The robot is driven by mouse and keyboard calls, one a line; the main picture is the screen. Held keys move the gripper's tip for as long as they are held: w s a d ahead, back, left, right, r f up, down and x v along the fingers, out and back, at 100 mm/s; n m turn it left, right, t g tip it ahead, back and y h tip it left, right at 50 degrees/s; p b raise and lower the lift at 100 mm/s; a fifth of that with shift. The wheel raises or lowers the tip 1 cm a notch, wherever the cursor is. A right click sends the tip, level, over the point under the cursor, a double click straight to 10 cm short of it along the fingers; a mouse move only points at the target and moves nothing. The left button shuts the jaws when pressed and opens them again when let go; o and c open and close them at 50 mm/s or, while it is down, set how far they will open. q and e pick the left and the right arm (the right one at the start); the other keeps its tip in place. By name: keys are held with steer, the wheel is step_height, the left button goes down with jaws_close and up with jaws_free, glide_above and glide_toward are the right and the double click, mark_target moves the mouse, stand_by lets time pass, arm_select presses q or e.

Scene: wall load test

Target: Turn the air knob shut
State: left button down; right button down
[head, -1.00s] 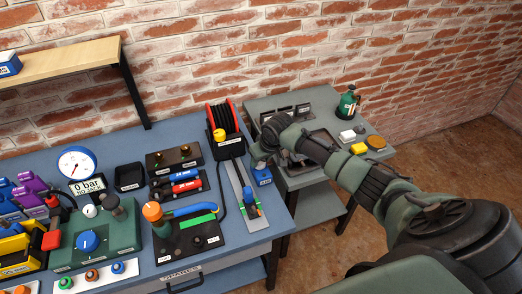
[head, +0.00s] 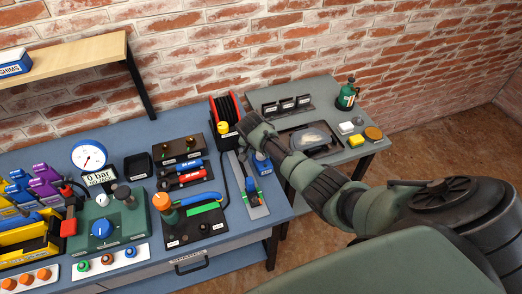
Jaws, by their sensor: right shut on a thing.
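The air knob appears to be the round blue knob (head: 101,229) on top of a green box (head: 126,214) on the blue bench. Its label is too small to read. A white dial gauge (head: 89,157) stands behind the box, above a plate (head: 99,181) reading 0 bar. My right gripper (head: 257,151) is well to the right of the knob, at the bench's right end. Its fingers are mostly hidden by my wrist. It looks shut on a small blue piece with a white label (head: 262,163), just below the wrist. My left gripper is not in view.
An orange-topped post (head: 162,202) on a black panel stands right of the green box. A red hose reel (head: 227,110) is at the back. A grey side table (head: 368,154) adjoins on the right. A wooden shelf (head: 85,62) overhangs the back left.

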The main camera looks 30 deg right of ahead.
steer(key=shift+w+m, duration=0.1)
steer(key=shift+m, duration=0.6)
steer(key=shift+h, duration=0.3)
steer(key=c, duration=0.9)
jaws_free()
steer(key=v, duration=0.7)
steer(key=shift+r+g+b, duration=0.3)
steer(key=shift+r+b, duration=0.05)
steer(key=shift+r, duration=0.05)
steer(key=shift+a, duration=0.1)
